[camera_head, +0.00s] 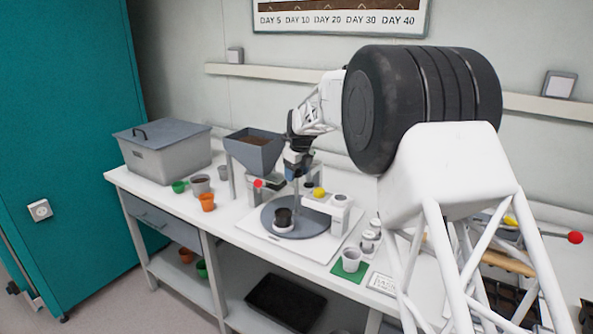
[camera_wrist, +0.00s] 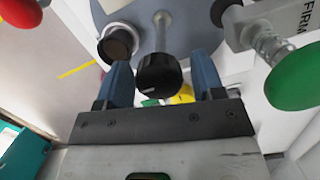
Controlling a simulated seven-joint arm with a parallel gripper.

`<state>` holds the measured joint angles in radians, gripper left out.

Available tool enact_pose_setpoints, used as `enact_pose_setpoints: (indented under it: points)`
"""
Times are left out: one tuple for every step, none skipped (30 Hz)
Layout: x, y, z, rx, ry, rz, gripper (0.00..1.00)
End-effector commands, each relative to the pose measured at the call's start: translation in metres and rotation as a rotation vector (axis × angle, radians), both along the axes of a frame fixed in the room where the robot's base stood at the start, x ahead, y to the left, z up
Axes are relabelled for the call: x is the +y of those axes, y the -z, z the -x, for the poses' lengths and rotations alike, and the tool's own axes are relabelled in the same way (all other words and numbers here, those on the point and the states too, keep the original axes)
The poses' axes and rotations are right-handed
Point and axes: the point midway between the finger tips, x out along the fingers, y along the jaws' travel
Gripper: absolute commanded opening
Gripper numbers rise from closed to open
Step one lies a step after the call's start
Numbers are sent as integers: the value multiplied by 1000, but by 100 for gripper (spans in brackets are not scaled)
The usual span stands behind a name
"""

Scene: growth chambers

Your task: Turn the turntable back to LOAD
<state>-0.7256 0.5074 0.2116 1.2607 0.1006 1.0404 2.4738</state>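The turntable (camera_head: 304,228) is a grey disc on a white base on the bench. A black pot (camera_head: 283,217) sits in a white holder at its front; the pot also shows in the wrist view (camera_wrist: 118,43). A black knob (camera_wrist: 157,76) tops a metal post rising from the disc. My gripper (camera_head: 295,174) is above the disc, pointing down. In the wrist view its blue fingertips (camera_wrist: 161,75) are apart on either side of the knob, with gaps visible on both sides. I cannot read a LOAD mark.
A soil hopper (camera_head: 254,152) stands left of the turntable, with a red knob (camera_head: 258,183) near it. A station marked FIRM with a green knob (camera_wrist: 294,76) is close at right in the wrist view. A white cup on a green mat (camera_head: 349,271) stands in front.

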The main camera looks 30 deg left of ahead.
Motion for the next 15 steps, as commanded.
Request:
enact_pose_setpoints:
  points:
    - [0, 0, 0, 0, 0, 0, 62]
    - [0, 0, 0, 1, 0, 0, 62]
    - [0, 0, 0, 1, 0, 1, 62]
    - [0, 0, 0, 1, -1, 1, 62]
    - [0, 1, 1, 1, -1, 1, 62]
    - [0, 0, 1, 1, -1, 1, 62]
    - [0, 0, 1, 1, -1, 1, 62]
    - [0, 0, 1, 1, -1, 1, 62]
    - [1, -1, 1, 1, -1, 1, 62]
    - [0, -2, 1, 1, -1, 1, 62]
    - [1, -3, 1, 1, -1, 0, 62]
    - [1, -5, 1, 1, -1, 0, 62]
    - [1, -6, 1, 1, -1, 0, 62]
    - [1, -8, 1, 1, -1, 0, 62]
    - [1, -11, 1, 1, -1, 0, 62]
